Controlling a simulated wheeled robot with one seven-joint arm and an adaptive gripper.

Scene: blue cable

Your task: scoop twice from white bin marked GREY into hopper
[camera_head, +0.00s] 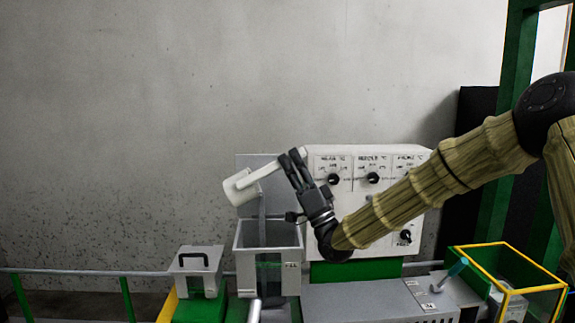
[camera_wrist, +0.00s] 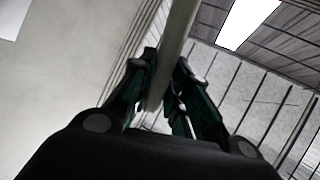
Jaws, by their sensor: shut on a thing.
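My gripper (camera_head: 294,165) is shut on the handle of a white scoop (camera_head: 241,187), raised above an open grey-white hopper (camera_head: 268,235). The scoop's cup is to the left of my gripper and looks tipped. A thin grey streak hangs below the cup towards the hopper mouth; I cannot tell whether it is falling material or a fixed part. In the wrist view the pale scoop handle (camera_wrist: 176,50) runs between the dark fingers. The cup's inside is hidden. No bin marked GREY can be made out.
A white control panel (camera_head: 390,210) with dark knobs stands right behind my gripper. A yellow-edged clear case (camera_head: 515,275) stands at the right. A rail runs along the wall.

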